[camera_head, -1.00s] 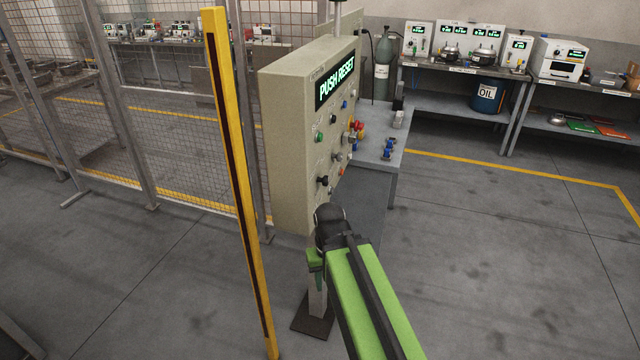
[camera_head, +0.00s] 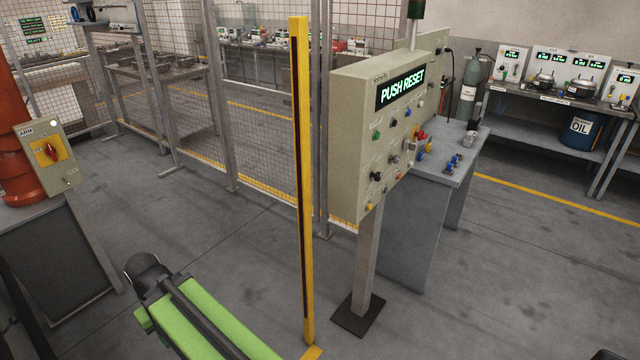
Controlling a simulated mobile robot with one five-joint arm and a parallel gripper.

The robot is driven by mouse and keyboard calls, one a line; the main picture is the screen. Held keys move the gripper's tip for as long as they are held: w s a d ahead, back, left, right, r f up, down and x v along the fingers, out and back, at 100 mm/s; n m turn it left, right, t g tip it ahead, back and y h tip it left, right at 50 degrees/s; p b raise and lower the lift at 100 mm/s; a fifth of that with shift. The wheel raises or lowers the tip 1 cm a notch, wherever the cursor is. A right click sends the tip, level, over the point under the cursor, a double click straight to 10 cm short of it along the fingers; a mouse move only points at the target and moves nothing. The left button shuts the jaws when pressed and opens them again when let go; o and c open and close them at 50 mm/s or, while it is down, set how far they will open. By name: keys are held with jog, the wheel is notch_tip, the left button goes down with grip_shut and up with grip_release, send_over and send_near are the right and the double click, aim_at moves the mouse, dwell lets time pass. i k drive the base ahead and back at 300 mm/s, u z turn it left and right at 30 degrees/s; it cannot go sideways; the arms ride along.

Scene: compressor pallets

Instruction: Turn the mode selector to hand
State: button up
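The beige control panel (camera_head: 345,135) stands on a post at right of centre, its display reading PUSH RESET. Its face, seen at a slant, carries several small buttons and knobs, among them a black knob (camera_head: 376,176) low down. Their labels are too small to read, so I cannot tell which is the mode selector or how it is set. My green arm reaches in from the bottom, and my gripper (camera_head: 148,272) is at its dark far end, left of the yellow post and well apart from the panel. Its fingers cannot be made out.
A yellow post (camera_head: 302,190) stands between my arm and the panel. At the left, a box marked ARM (camera_head: 38,135) has a red rotary switch on a yellow plate. Mesh fencing (camera_head: 265,110) runs behind. A grey table (camera_head: 440,170) stands behind the panel. Open floor lies between.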

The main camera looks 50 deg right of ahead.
aim_at(377, 177)
jog(key=u, duration=0.5)
jog(key=k, duration=1.15)
jog(key=z, duration=1)
jog(key=i, duration=1)
jog(key=u, duration=0.15)
